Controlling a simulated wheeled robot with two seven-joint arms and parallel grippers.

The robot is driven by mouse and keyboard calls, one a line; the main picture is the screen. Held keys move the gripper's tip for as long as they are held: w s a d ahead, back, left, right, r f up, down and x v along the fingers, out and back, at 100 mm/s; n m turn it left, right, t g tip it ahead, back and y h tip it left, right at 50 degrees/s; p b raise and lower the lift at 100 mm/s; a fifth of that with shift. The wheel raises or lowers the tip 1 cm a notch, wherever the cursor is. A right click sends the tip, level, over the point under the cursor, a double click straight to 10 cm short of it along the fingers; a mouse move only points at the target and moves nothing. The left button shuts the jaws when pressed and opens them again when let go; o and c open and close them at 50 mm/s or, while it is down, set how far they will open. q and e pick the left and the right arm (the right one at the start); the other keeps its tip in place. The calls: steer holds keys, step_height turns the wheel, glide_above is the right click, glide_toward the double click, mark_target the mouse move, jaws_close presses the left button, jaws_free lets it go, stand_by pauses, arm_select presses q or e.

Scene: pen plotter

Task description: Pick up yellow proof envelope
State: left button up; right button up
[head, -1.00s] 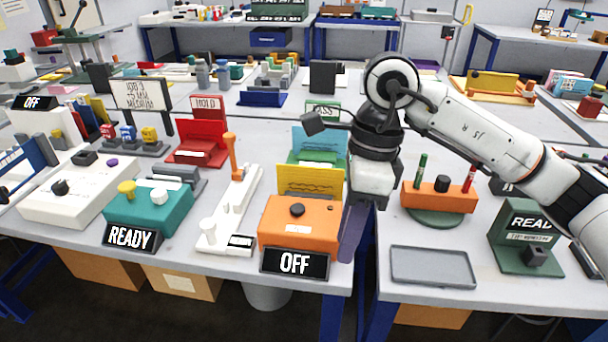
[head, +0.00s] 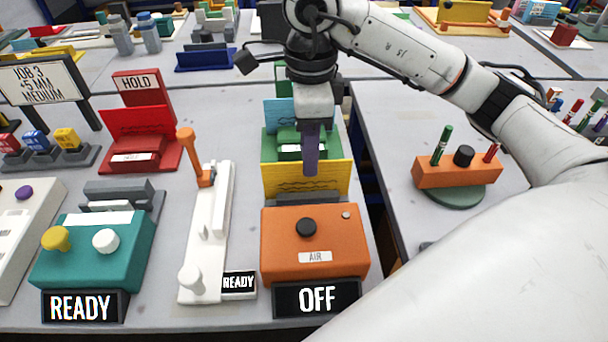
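The yellow proof envelope (head: 283,181) stands upright behind the orange box, with dark scribbled lines on its face. Its lower part is hidden by the orange box and a grey piece behind that box. My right gripper (head: 311,165) comes down from above, and its purple finger overlaps the envelope's upper edge in the picture. Only one finger outline shows, so I cannot tell whether it is open or shut, or whether it touches the envelope. My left gripper is not in view.
The orange AIR box (head: 336,248) with an OFF sign (head: 317,298) stands in front. A green holder (head: 274,145) with a blue card (head: 284,112) is behind. The white device (head: 207,240) is left; the pen block (head: 440,174) is right, across a table gap.

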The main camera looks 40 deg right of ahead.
mark_target(307, 180)
steer(key=f, duration=0.5)
steer(key=shift+w+d+f, duration=0.1)
steer(key=shift+w+f, duration=0.25)
jaws_close()
